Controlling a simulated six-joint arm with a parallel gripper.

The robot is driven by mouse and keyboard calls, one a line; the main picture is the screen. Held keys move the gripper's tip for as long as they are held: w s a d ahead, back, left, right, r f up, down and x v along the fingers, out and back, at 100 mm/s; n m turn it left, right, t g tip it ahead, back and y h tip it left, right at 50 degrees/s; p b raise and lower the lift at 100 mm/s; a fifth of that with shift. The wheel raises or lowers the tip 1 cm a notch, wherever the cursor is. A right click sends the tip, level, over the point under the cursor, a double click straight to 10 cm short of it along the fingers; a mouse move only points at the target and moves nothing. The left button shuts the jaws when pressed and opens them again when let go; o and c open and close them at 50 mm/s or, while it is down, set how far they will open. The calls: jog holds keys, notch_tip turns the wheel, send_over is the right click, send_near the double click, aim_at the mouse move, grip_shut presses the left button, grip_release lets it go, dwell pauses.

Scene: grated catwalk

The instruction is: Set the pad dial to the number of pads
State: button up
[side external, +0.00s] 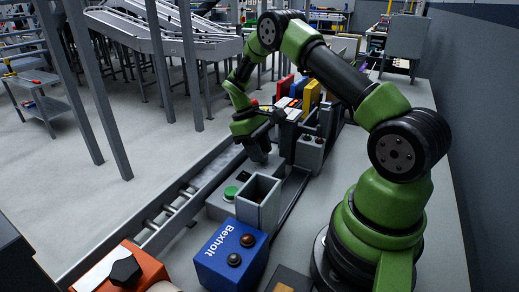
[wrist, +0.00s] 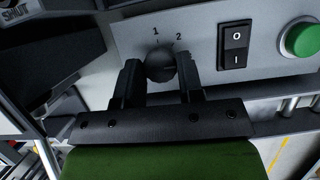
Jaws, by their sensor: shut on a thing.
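In the wrist view, the dial is a dark round knob (wrist: 160,63) on a light grey panel (wrist: 200,38), with the numbers 1 and 2 printed above it. My gripper (wrist: 161,70) is shut on the knob, one finger at each side. A short mark shows above the knob near the 1, but I cannot clearly tell which number the knob points to. In the side view, my gripper (side external: 262,152) reaches down at the far end of the control box (side external: 216,203) and hides the knob. I cannot make out any pads for certain.
A black rocker switch (wrist: 235,46) and a green button (wrist: 301,40) sit right of the knob. A grey open bin (side external: 246,212), a blue Bexholt box (side external: 218,262) and an orange box (side external: 150,267) stand nearer. Coloured upright items (side external: 312,94) stand behind. A roller conveyor (side external: 172,208) runs alongside.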

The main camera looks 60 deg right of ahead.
jog(key=o, duration=0.9)
jog(key=v, duration=1)
